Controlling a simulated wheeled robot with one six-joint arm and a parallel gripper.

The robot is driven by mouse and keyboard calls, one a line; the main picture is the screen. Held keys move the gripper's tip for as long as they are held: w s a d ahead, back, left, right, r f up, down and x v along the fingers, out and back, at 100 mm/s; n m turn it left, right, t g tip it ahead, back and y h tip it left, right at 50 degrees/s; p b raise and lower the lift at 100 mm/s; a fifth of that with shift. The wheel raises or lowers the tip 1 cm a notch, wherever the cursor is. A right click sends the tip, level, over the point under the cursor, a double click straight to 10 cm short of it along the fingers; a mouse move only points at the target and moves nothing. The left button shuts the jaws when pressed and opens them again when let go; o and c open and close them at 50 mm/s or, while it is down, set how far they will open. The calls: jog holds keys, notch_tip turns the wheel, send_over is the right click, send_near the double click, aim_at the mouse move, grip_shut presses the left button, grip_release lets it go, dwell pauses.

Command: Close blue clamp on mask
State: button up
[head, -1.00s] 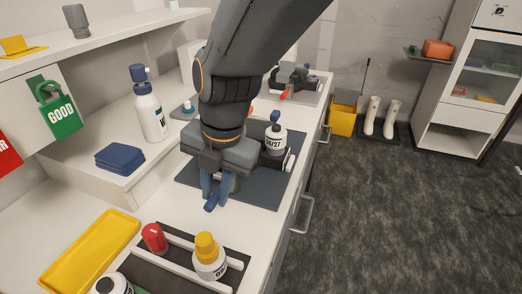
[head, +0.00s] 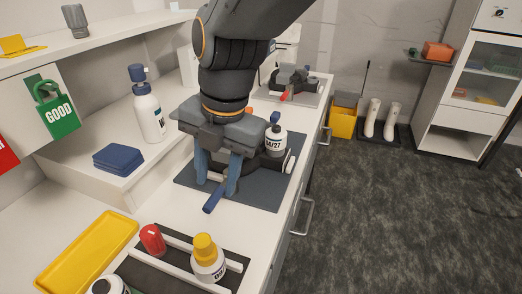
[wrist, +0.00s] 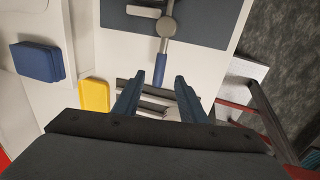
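The blue clamp handle (head: 214,201) sits at the front end of a grey lever on the dark mask fixture, which is partly hidden behind my gripper. It sticks out towards the front of the mat. In the wrist view the blue handle (wrist: 160,70) hangs from the grey lever (wrist: 166,28) and points down the picture. My gripper (head: 216,185) is open, with its two blue fingers spread wide, above and around the lever area. In the wrist view my gripper (wrist: 157,80) has the handle's end between its fingertips; I cannot tell the height gap. Nothing appears gripped.
The dark mat (head: 262,192) lies under the fixture. A labelled bottle (head: 275,140) stands close to the right of my gripper. A rack in front holds a yellow-capped bottle (head: 207,258) and a red-capped item (head: 152,239). A yellow tray (head: 88,250) lies at left.

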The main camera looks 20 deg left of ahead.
jog(key=shift+d+r, duration=0.15)
jog(key=shift+r, duration=0.65)
jog(key=shift+d+r, duration=0.15)
jog(key=shift+r, duration=0.65)
